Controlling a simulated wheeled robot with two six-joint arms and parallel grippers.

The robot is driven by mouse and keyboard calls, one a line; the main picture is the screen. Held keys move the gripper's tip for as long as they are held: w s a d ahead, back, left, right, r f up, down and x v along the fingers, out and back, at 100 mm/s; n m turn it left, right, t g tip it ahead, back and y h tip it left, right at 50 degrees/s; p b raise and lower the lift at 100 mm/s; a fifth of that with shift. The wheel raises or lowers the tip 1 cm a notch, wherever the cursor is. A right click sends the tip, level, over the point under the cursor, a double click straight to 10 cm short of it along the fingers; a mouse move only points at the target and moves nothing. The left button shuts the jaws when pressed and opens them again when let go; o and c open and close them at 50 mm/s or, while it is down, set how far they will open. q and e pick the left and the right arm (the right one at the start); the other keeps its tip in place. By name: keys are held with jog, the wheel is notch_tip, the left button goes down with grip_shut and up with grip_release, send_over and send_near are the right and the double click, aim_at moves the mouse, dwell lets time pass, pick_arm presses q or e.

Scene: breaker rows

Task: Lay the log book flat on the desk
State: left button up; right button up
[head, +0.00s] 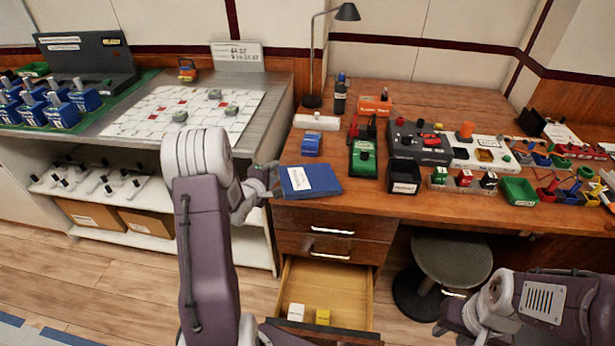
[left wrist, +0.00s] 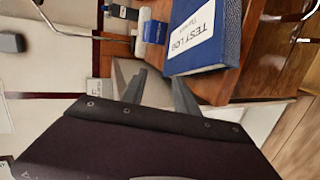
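The log book (head: 312,182) is blue with a white label. It lies with its cover up at the front left corner of the desk (head: 385,212), its near edge close to the desk's front edge. In the left wrist view the log book (left wrist: 222,35) shows the words TEST LOG, with bare desk wood beside it. My left gripper (head: 268,180) is just left of the book. In the left wrist view the two fingers of my left gripper (left wrist: 162,88) are apart with nothing between them; one tip is near the book's edge. My right arm shows at lower right, its fingers out of view.
An open drawer (head: 352,290) below the book holds a white and a yellow box. A blue box (head: 311,145) and a green device (head: 363,158) stand behind and right of the book. A lamp (head: 313,60) stands at the back. A stool (head: 452,258) is under the desk.

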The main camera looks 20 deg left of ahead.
dwell(0.3)
pick_arm(q)
notch_tip(320, 180, up, 7)
jog(key=s+p, duration=0.2)
jog(key=p, duration=0.2)
jog(key=shift+s+d, duration=0.15)
jog(key=shift+s, duration=0.25)
